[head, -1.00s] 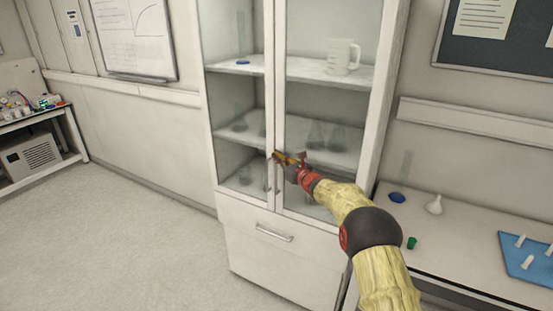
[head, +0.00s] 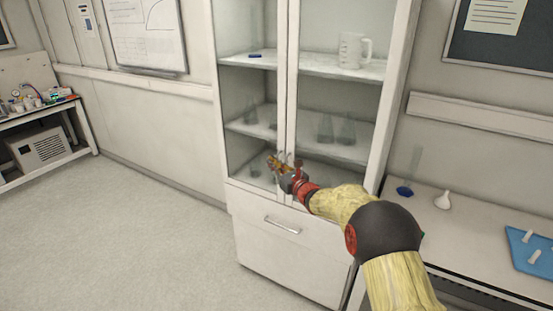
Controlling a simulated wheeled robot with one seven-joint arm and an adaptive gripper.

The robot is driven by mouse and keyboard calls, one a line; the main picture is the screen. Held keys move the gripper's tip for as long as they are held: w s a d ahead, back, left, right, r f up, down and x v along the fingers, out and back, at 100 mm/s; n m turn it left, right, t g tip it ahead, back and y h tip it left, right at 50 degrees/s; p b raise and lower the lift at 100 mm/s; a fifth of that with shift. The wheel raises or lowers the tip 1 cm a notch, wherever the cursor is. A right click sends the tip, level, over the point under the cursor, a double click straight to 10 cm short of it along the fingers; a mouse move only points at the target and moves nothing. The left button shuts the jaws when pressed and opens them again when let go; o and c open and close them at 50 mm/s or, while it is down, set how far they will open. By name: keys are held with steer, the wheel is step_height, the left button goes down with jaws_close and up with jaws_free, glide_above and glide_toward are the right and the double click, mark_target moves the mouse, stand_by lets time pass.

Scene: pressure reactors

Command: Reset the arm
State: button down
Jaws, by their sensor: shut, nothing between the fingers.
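My gripper (head: 273,161) is at the end of my outstretched arm, in front of the lower glass doors of a white cabinet (head: 262,238). It is shut and holds nothing. It overlaps the meeting line of the two doors in the head view; I cannot tell whether it touches them. My arm reaches in from the lower right.
Both cabinet doors look shut, with a jug (head: 352,51) and several flasks (head: 336,128) behind the glass. A bench at right bears a white funnel (head: 442,201) and a blue tray (head: 530,248). Open floor (head: 140,240) lies at left.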

steer(key=s+a+f+n+g+y, duration=0.2)
steer(key=s+a+f+n+g, duration=0.3)
steer(key=s+f+n, duration=0.35)
steer(key=s+d+n+g+h, duration=0.2)
steer(key=s+n+g, duration=0.6)
steer(key=s, duration=1.1)
steer(key=s+d+r+n+t+h, duration=0.1)
steer(key=s+d+r+n+h, duration=0.2)
steer(key=s+d, duration=0.5)
steer(key=s+d+r+n+t+h, duration=0.1)
steer(key=s+d+r+n+h, duration=0.2)
steer(key=s+d, duration=0.6)
steer(key=s+d+r+n+t+h, duration=0.1)
steer(key=s+d+r+n+h, duration=0.3)
steer(key=s+d, duration=0.5)
steer(key=s+r+n, duration=0.1)
steer(key=s+n, duration=0.1)
steer(key=s, duration=0.5)
steer(key=shift+s+d+r+n+t, duration=0.25)
steer(key=shift+r+n+t, duration=0.05)
steer(key=shift+r+n, duration=0.1)
